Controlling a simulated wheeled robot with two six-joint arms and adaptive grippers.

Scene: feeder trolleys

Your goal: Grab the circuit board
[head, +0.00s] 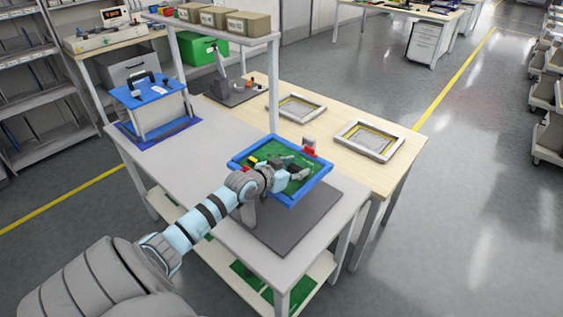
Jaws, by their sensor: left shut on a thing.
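The green circuit board (262,147) sits in a blue frame (315,183) at the middle of the head view, over a dark grey mat (300,222) on the grey-white bench. It carries a yellow part and dark parts. My left gripper (290,171) reaches in from the lower left over the board and is shut on it. The gripper and wrist hide the middle and near left of the board. I cannot tell whether the frame touches the mat. My right gripper is out of view.
A red block (308,151) stands at the frame's far edge. A blue-lidded box (150,90) sits at the bench's left end. A shelf post (273,90) rises near the board. The bench between box and board is clear.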

